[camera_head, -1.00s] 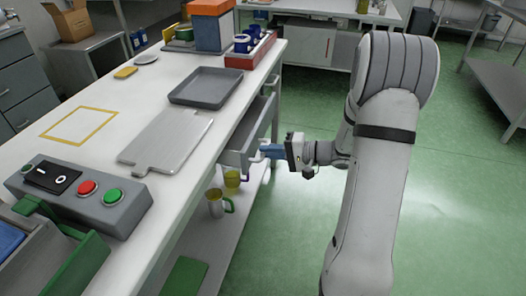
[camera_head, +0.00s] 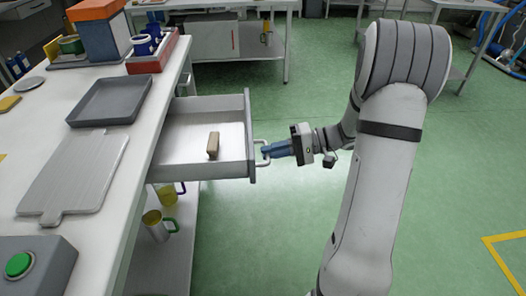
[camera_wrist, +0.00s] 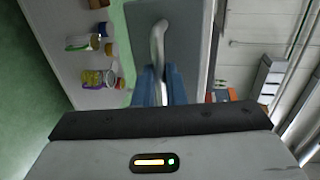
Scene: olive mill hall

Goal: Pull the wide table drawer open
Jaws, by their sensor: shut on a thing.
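The wide table drawer (camera_head: 203,169) stands well out from the table's side in the head view, with its pale inside showing. A small brown block (camera_head: 213,145) stands inside it. The drawer's light bar handle (camera_head: 261,152) is on its grey front panel. My gripper (camera_head: 268,151) is at the handle, its blue fingers shut on it. In the wrist view the handle (camera_wrist: 158,42) runs down between the blue fingers (camera_wrist: 159,80), against the grey drawer front (camera_wrist: 185,35).
The white table (camera_head: 98,228) carries a grey tray (camera_head: 110,99), a grey board (camera_head: 75,178) and a box with a green button (camera_head: 35,265). Mugs (camera_head: 157,224) stand on the shelf below. The green floor (camera_head: 270,240) in front of the drawer is clear.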

